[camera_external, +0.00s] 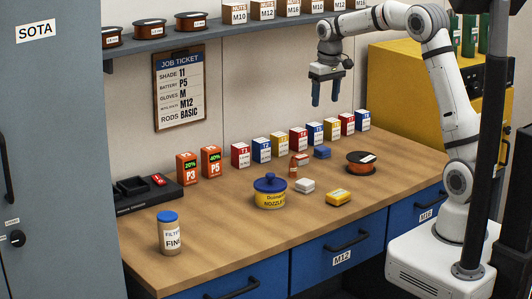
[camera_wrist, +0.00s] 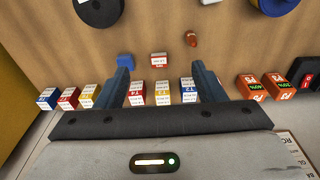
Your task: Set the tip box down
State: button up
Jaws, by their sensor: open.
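My gripper (camera_external: 324,98) is open and empty, raised above the back of the workbench. Its two fingers also show in the wrist view (camera_wrist: 160,80), pointing down with nothing between them. A small red-and-white box (camera_external: 302,158) lies on the bench in front of the row of T-marked boxes; in the wrist view it shows (camera_wrist: 159,59) between and beyond the fingers. I cannot tell which box is the tip box.
T-marked boxes (camera_external: 279,146) line the back wall. A filter jar (camera_external: 170,235) is front left. A shelf (camera_external: 180,39) hangs above. The front right bench is clear.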

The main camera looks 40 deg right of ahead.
jog(key=s+r+t, duration=0.1)
jog(key=s+r, duration=0.3)
jog(key=s, duration=1.1)
jog(key=s+f, duration=0.2)
jog(key=s, duration=0.6)
jog(key=s+a+f+t, duration=0.1)
jog(key=s+f, duration=0.1)
jog(key=s, duration=0.6)
jog(key=shift+s+a+f, duration=0.2)
jog(key=shift+s+f, duration=0.15)
